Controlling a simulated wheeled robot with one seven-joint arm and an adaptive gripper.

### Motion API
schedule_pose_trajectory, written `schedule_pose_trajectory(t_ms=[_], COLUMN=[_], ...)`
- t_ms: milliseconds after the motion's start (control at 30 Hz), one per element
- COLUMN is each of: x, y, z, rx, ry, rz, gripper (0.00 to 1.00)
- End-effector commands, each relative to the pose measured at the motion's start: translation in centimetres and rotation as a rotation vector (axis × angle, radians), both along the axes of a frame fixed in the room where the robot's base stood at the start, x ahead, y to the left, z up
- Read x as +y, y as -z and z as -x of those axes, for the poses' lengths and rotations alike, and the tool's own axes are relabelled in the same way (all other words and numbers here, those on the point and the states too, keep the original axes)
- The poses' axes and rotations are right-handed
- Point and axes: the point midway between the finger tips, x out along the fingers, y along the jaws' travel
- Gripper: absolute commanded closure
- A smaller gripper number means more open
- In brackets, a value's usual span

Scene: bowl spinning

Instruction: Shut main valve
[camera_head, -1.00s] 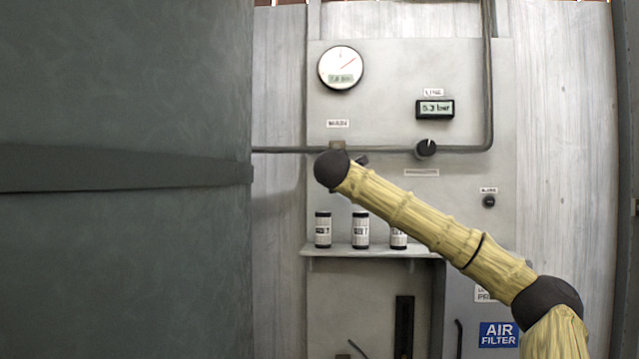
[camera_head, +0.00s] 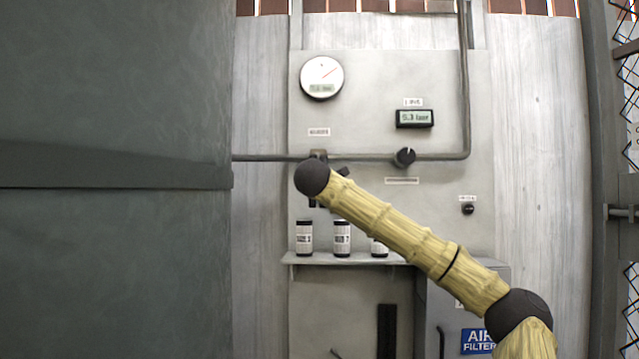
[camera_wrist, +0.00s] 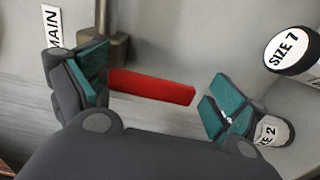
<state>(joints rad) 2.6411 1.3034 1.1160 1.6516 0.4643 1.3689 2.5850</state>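The main valve's red lever (camera_wrist: 150,87) lies between the fingers of my gripper (camera_wrist: 156,90) in the wrist view. The fingers have teal pads and are spread wide. The left finger is close to the lever's valve end; the right finger is apart from the free end. The brass-coloured valve body (camera_wrist: 116,44) and pipe are above, beside a label reading MAIN (camera_wrist: 52,29). In the head view the valve body (camera_head: 318,154) shows on the horizontal pipe, just above my arm's dark joint. My arm hides the lever and most of the gripper there.
Several small canisters (camera_head: 304,238) stand on a shelf (camera_head: 350,259) below the valve. Two canisters also show at right in the wrist view, near the right finger. A black knob (camera_head: 404,157), gauge (camera_head: 322,77) and display (camera_head: 414,118) are on the panel. A dark cabinet (camera_head: 115,90) fills the left.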

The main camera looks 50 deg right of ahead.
Motion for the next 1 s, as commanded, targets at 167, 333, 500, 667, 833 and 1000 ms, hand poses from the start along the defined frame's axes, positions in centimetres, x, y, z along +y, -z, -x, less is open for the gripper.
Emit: schedule_pose_trajectory(t_ms=[167,333,500,667,833,1000], x=[0.3,0.8,2.3,4.5,6.8,8.5], y=[-0.4,-0.5,-0.5,-0.4,-0.2,-0.1], z=[-0.1,0.3,1.6,3.4,5.2,6.4], rx=[-0.002,-0.003,-0.004,-0.004,-0.003,-0.001], ry=[-0.001,-0.002,-0.002,-0.002,-0.001,-0.001], rz=[0.004,0.005,0.005,0.004,0.002,0.0], gripper=[0.04,0.04,0.04,0.04,0.04,0.04])
